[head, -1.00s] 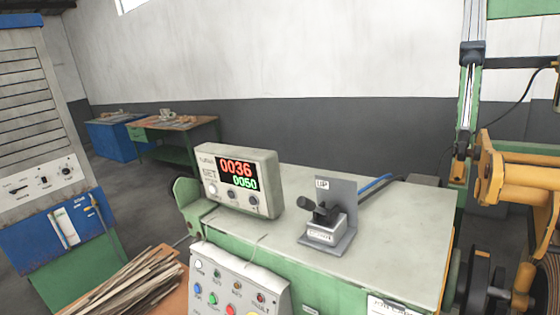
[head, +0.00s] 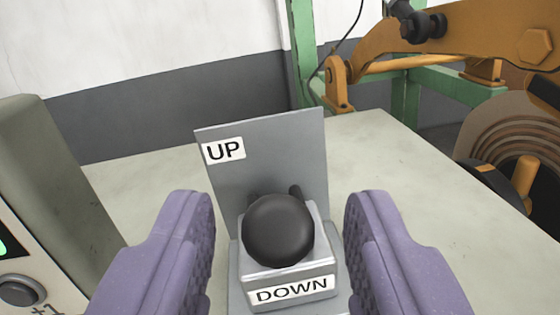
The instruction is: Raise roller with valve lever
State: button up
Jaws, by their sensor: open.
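The valve lever's round black knob (head: 278,231) is in the middle of the head view, pointing toward me over its grey valve block (head: 290,272). The block's front label reads DOWN. A grey plate (head: 275,150) stands behind it with an UP label (head: 224,151). My gripper (head: 280,225) is open, with one purple finger left of the knob and one right of it. Gaps show between the knob and both fingers. The knob hides most of the lever's shaft. I cannot tell which thing is the roller; an orange arm assembly (head: 440,50) is at upper right.
The pale bench top (head: 400,150) around the valve is mostly clear. A counter box (head: 50,190) stands close on the left. A green frame (head: 302,45) and a large brown coil or wheel (head: 515,140) are beyond the bench at the right.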

jog(key=shift+w+d, duration=0.15)
jog(key=shift+w, duration=0.8)
jog(key=shift+w+d, duration=0.15)
jog(key=shift+w, duration=0.8)
grip_shut()
